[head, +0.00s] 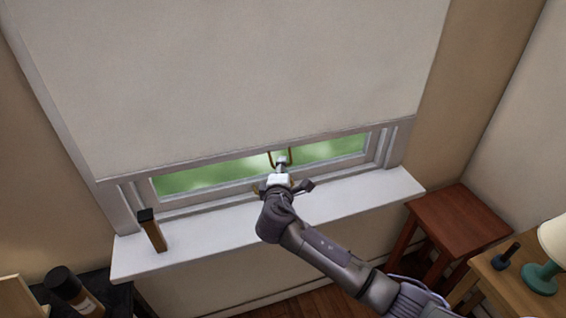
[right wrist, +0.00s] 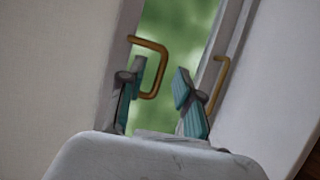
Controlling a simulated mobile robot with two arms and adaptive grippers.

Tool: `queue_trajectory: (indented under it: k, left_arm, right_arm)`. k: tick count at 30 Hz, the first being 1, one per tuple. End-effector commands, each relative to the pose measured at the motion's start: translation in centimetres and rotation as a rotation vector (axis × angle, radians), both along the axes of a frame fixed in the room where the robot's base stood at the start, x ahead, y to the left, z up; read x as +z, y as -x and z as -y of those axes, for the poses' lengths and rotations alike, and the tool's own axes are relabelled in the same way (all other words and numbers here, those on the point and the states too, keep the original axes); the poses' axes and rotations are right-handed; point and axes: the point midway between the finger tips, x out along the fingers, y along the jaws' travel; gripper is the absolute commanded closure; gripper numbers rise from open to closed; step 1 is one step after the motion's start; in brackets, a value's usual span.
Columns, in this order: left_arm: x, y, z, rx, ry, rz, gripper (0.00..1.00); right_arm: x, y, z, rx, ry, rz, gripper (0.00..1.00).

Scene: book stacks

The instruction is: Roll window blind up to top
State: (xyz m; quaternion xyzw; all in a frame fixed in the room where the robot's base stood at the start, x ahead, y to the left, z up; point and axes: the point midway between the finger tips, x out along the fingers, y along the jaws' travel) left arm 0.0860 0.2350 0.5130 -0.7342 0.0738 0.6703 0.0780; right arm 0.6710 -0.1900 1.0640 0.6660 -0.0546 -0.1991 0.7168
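The window blind (head: 240,70) is a plain pale sheet that covers most of the window, with a strip of green showing below it. A brass pull handle (head: 270,159) sits at the middle of its bottom edge; it also shows in the right wrist view (right wrist: 161,58). My right gripper (head: 281,163) is at this handle. In the right wrist view its fingers (right wrist: 160,82) stand apart, with the handle's end partly hidden by the left finger; I cannot tell whether they touch. My left gripper is not in view.
A second brass handle (right wrist: 219,88) is on the frame below the glass. The white sill (head: 200,238) holds a dark-capped tan object (head: 152,230) at left. A dark table with a bottle (head: 72,290) stands lower left. A red-brown stool (head: 458,218) and a lamp (head: 543,272) are at right.

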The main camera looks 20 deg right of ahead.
Motion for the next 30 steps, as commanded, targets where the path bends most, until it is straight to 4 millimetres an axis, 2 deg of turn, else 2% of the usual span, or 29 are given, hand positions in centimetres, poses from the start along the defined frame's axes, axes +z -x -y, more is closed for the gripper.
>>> queue_trajectory:
  k: [6, 16, 22, 30]
  left_arm:
    - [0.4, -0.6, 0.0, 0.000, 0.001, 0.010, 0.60]
    - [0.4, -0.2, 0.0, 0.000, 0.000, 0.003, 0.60]
    - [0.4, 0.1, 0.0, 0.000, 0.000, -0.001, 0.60]
    - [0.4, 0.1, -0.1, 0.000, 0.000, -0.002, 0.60]
  right_arm:
    - [-0.3, -1.8, 0.6, 0.001, 0.001, 0.000, 0.66]
    - [-0.5, -2.0, 0.7, 0.002, -0.001, -0.001, 0.66]
    - [-0.5, -2.0, 0.7, 0.002, -0.001, -0.001, 0.99]
    - [-0.5, -2.0, 0.7, 0.002, -0.001, -0.001, 1.00]
